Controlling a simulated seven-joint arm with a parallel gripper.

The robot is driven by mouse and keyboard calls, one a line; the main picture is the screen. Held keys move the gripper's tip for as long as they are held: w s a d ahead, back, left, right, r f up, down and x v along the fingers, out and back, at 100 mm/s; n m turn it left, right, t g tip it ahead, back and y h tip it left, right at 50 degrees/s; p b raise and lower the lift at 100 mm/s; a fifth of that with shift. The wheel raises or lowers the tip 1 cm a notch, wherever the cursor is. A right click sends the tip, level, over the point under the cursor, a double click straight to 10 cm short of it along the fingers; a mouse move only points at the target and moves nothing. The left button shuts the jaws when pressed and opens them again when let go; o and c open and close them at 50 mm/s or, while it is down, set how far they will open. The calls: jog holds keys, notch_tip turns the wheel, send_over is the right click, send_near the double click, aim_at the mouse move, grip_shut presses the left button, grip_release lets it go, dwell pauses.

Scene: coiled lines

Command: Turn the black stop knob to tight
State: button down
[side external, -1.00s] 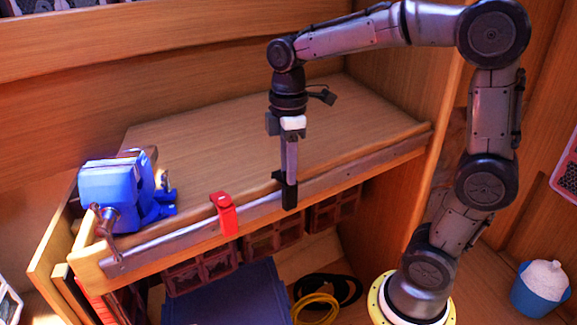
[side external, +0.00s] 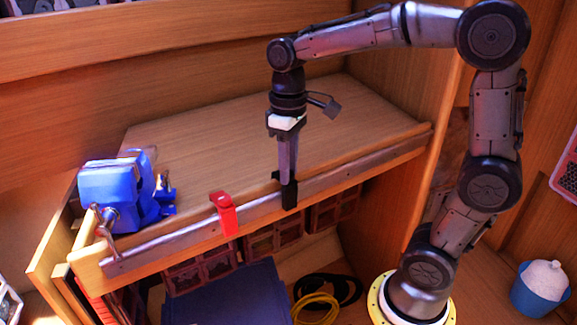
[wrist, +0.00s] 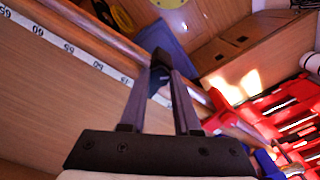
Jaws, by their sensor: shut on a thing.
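The black stop (side external: 289,194) sits on the metal rail along the front edge of the wooden bench. Its knob is on top, at my fingertips, and is mostly hidden by them in the side view. My gripper (side external: 286,177) points straight down and is shut on the knob. In the wrist view the black stop (wrist: 160,62) shows between the tips of my two fingers (wrist: 160,75). Any tight or loose marking on the knob is too small to see.
A red stop (side external: 225,213) sits on the same rail to the left. A blue vise (side external: 118,193) stands at the bench's left end. A ruler strip (wrist: 68,46) runs along the rail in the wrist view. The bench top behind is clear.

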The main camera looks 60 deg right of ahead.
jog(key=m, duration=0.4)
jog(key=shift+r+m, duration=0.1)
jog(key=shift+m, duration=0.2)
jog(key=m, duration=0.4)
jog(key=shift+m, duration=0.3)
jog(key=c, duration=0.6)
grip_release()
notch_tip(320, 180, up, 14)
jog(key=shift+f, duration=0.15)
dwell(0.3)
